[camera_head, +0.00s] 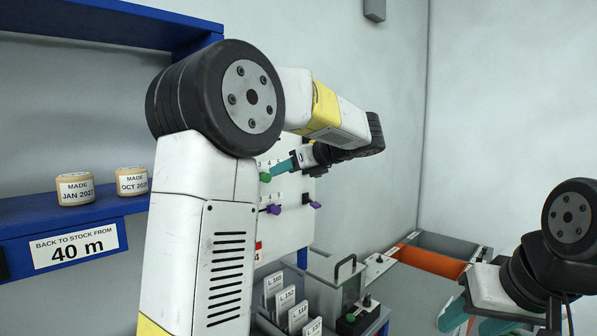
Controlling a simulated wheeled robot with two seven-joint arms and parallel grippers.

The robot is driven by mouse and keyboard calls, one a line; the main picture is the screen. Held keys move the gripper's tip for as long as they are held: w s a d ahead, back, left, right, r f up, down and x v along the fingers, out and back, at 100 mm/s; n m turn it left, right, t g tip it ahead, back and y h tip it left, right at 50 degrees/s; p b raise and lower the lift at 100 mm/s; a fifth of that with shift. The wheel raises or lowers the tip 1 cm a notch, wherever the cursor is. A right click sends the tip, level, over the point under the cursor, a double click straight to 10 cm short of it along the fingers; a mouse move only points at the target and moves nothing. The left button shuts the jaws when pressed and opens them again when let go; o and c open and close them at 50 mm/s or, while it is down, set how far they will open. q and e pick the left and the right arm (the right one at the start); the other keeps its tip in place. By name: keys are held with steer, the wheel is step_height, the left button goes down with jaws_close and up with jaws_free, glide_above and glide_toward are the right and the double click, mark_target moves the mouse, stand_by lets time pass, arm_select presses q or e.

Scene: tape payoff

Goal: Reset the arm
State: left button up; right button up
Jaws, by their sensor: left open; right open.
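My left arm rises through the middle of the view and bends over toward a white panel (292,232) on the back wall. My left gripper (277,170) is at the panel, its teal fingers close to a green knob (265,177). Whether they touch the knob cannot be told from here. The jaws are open, though the gap is hard to see at this angle. My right gripper (466,317) is low at the right edge, open and empty, with teal fingers pointing down and left. Part of the panel is hidden behind my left arm.
Purple knobs (273,209) sit lower on the panel. A blue shelf (30,214) at left holds two tape rolls (75,188) with date labels and a "40 m" sign (75,245). Below stand labelled cards (285,301) and a handled box (326,279). An orange roller (432,262) lies behind.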

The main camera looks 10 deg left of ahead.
arm_select(q)
steer(key=s+a+f+n+g+h, duration=0.1)
steer(key=s+f+n+h, duration=0.2)
steer(key=s+f+n, duration=0.3)
steer(key=s+f+n+g+h, duration=0.1)
steer(key=s+f+n+h, duration=0.25)
steer(key=s, duration=0.55)
steer(key=s+d+f+n+h, duration=0.3)
steer(key=s+d+n, duration=0.1)
steer(key=s+n, duration=0.3)
steer(key=s+d+f+n+t+h, duration=0.1)
steer(key=s+d+f+n+h, duration=0.3)
steer(key=s+n, duration=0.3)
steer(key=shift+s+d, duration=0.25)
steer(key=shift+d, duration=0.3)
stand_by(1.2)
